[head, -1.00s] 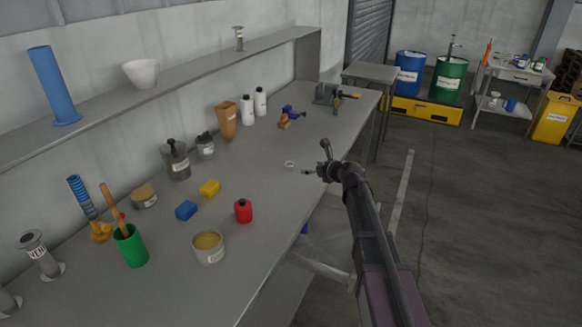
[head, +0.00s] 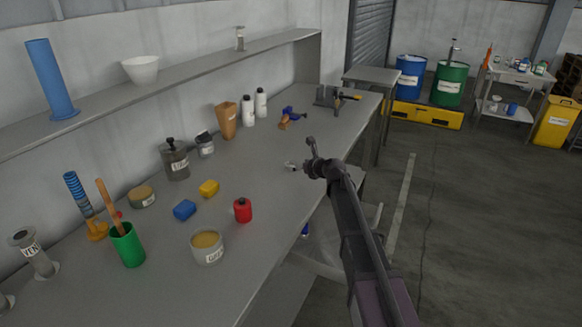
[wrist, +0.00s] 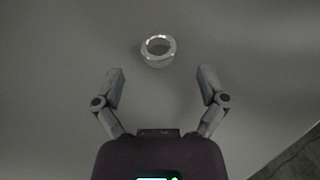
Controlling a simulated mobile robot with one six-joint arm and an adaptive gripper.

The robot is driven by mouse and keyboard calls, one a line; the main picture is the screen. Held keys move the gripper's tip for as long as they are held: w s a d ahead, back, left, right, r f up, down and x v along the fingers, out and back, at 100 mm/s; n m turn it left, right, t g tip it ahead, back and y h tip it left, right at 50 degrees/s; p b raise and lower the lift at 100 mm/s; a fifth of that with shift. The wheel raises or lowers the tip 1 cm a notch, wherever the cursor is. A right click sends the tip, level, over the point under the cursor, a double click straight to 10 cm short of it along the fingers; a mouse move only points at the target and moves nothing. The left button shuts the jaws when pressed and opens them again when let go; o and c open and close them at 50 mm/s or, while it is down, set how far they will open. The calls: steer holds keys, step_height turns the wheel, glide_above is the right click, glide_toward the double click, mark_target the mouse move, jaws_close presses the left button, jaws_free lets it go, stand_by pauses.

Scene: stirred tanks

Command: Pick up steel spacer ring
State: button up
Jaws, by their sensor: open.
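The steel spacer ring (wrist: 158,61) is a small shiny ring lying on the grey bench top (wrist: 60,90), seen in the upper middle of the wrist view. My gripper (wrist: 160,78) is open, with its two fingers spread left and right. The ring lies just beyond the fingertips, roughly centred between them, and nothing is held.
A blue and orange tool (head: 291,117) and a vise (head: 326,95) are farther back. The bench around the ring is clear. The bench's edge is to the right.

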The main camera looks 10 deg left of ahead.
mark_target(288, 163)
steer(key=shift+w+a+f, duration=0.1)
steer(key=shift+b+x, duration=1.05)
steer(key=shift+x, duration=1.4)
steer(key=shift+a, duration=0.1)
steer(key=c, duration=1.1)
